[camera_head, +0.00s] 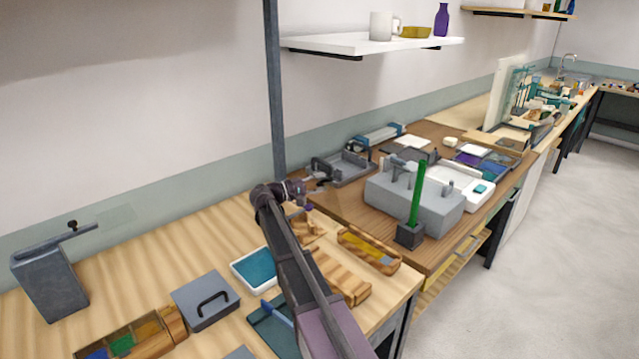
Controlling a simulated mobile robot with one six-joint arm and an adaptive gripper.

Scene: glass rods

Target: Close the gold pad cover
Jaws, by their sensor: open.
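My arm reaches up from the bottom of the picture, and my gripper (309,190) is at its far end, above the bench by the left edge of the grey tray. It is small and dark here; it is open, with nothing seen in it. I cannot make out for sure which thing is the gold pad or its cover. A wooden tray with a yellow-gold inside (369,248) lies to the right of my arm, apart from the gripper. No raised lid shows on it. My arm hides part of the bench.
A grey tray (345,168) lies behind. A handled grey box (205,300), blue tray (248,272) and sorted wooden box (130,338) lie on the left. A vertical post stands behind my gripper.

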